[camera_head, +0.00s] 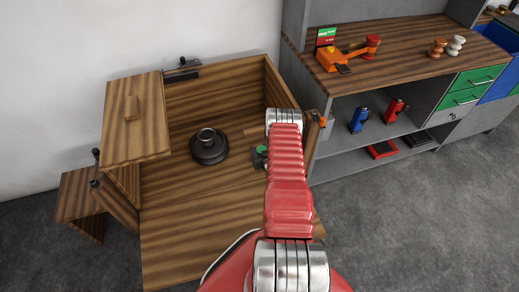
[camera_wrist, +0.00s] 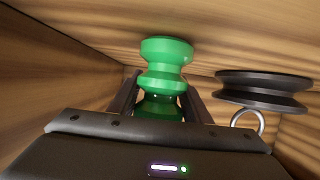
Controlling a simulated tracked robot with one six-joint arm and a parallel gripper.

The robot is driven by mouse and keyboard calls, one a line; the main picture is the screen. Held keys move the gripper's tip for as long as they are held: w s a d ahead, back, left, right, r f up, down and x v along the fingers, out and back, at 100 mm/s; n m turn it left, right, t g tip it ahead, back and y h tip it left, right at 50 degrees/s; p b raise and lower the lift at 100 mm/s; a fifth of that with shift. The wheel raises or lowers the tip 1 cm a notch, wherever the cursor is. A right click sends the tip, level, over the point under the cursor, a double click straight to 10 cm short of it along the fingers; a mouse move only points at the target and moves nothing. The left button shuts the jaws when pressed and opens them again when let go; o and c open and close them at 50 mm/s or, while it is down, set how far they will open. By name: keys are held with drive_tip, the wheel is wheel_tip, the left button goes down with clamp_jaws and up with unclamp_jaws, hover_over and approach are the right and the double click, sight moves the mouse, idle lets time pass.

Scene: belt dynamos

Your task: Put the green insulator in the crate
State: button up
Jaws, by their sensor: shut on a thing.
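The green insulator (camera_wrist: 166,78) stands between the two fingers of my gripper (camera_wrist: 162,98) in the wrist view. My gripper is shut on it, and its lower part is partly hidden by the gripper body. In the head view only a small green patch of the insulator (camera_head: 261,149) shows beside my gripper (camera_head: 259,157). The wooden crate (camera_head: 205,102) is open, and my gripper is over or inside its right part. Wooden walls surround the insulator in the wrist view. I cannot tell whether the insulator touches the crate floor.
A black grooved pulley-like piece (camera_head: 209,147) sits in the crate, left of my gripper; a black disc with a metal ring (camera_wrist: 264,90) shows in the wrist view. A wooden lid panel (camera_head: 137,120) is at the crate's left. A shelf unit (camera_head: 410,60) stands to the right.

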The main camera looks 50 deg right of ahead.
drive_tip(key=o, duration=1.3)
drive_tip(key=shift+f, duration=0.1)
drive_tip(key=shift+o, duration=0.2)
drive_tip(key=shift+v, duration=6.05)
